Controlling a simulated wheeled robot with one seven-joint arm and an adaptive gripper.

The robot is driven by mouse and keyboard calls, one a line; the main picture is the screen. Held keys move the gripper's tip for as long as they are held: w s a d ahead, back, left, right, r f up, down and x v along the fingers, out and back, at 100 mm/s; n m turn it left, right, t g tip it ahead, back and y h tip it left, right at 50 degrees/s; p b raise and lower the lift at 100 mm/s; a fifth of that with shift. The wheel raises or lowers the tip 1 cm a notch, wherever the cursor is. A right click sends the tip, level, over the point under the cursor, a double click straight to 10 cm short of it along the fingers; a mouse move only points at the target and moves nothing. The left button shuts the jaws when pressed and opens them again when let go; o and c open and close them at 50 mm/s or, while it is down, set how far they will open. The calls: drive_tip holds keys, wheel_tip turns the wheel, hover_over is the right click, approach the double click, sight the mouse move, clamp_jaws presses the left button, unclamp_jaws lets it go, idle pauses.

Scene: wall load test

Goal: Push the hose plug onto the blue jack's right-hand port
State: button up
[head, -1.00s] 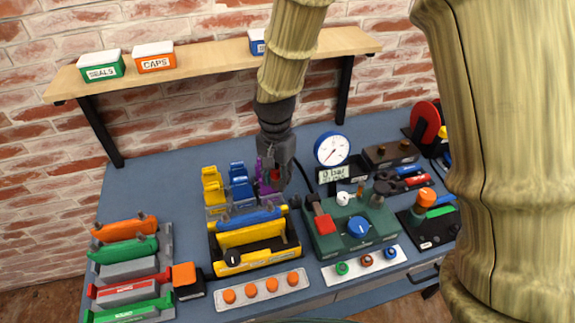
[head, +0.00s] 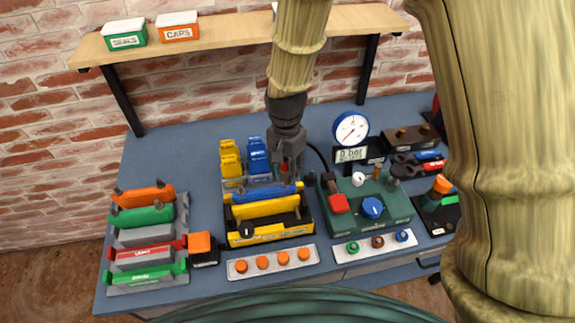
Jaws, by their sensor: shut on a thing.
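The blue jack (head: 262,194) lies along the back of the yellow-and-black tray, behind a yellow bar. Its right end, where the right-hand port is, sits just below my gripper (head: 287,172). My gripper points down and is shut on the hose plug, which is mostly hidden by the fingers. A small red and green patch shows at the fingertips. The black hose (head: 319,153) arcs from beside my gripper toward the green pump block (head: 372,207). I cannot tell whether the plug touches the port.
Yellow blocks (head: 230,160) and blue blocks (head: 257,157) stand behind the tray. The gauge (head: 351,129) with its display stands right of my gripper. An orange-buttoned strip (head: 240,267) lies in front. A shelf (head: 215,50) hangs above.

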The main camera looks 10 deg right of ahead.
sight(287, 160)
drive_tip(key=shift+f+b, duration=0.55)
drive_tip(key=shift+f, duration=0.75)
idle(0.4)
drive_tip(key=o, duration=1.2)
drive_tip(key=o, duration=0.3)
drive_tip(key=shift+r, duration=0.1)
drive_tip(key=shift+r+p, duration=3.35)
drive_tip(key=shift+r, duration=0.6)
